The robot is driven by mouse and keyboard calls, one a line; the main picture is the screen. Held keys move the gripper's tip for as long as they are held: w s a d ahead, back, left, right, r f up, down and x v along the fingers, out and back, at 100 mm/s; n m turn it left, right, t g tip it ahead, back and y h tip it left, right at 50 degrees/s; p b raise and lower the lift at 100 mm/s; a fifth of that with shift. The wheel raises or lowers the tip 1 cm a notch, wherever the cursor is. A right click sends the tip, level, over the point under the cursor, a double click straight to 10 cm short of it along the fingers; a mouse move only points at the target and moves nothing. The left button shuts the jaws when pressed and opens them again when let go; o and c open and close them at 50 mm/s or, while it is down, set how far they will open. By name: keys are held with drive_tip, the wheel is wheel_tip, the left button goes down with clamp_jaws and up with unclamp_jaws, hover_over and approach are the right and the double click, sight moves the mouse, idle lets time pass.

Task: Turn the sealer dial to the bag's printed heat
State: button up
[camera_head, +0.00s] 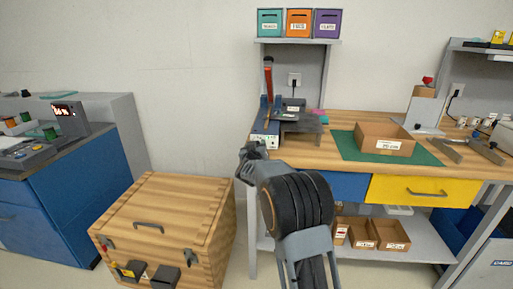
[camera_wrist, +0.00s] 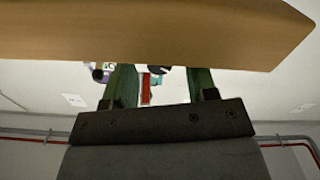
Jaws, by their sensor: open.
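The wooden bench top (camera_head: 345,120) carries a green mat (camera_head: 344,143) with a cardboard box (camera_head: 370,133). A wooden crate (camera_head: 170,215) stands on the floor at left, beside a blue cabinet (camera_head: 85,185). Three coloured bins (camera_head: 299,23) sit on the shelf above. A wood-coloured surface (camera_wrist: 160,30) fills the wrist view's top.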

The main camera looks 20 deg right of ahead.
drive_tip(key=shift+w+d, duration=0.1)
drive_tip(key=shift+w, duration=0.1)
drive_tip(key=c, duration=0.9)
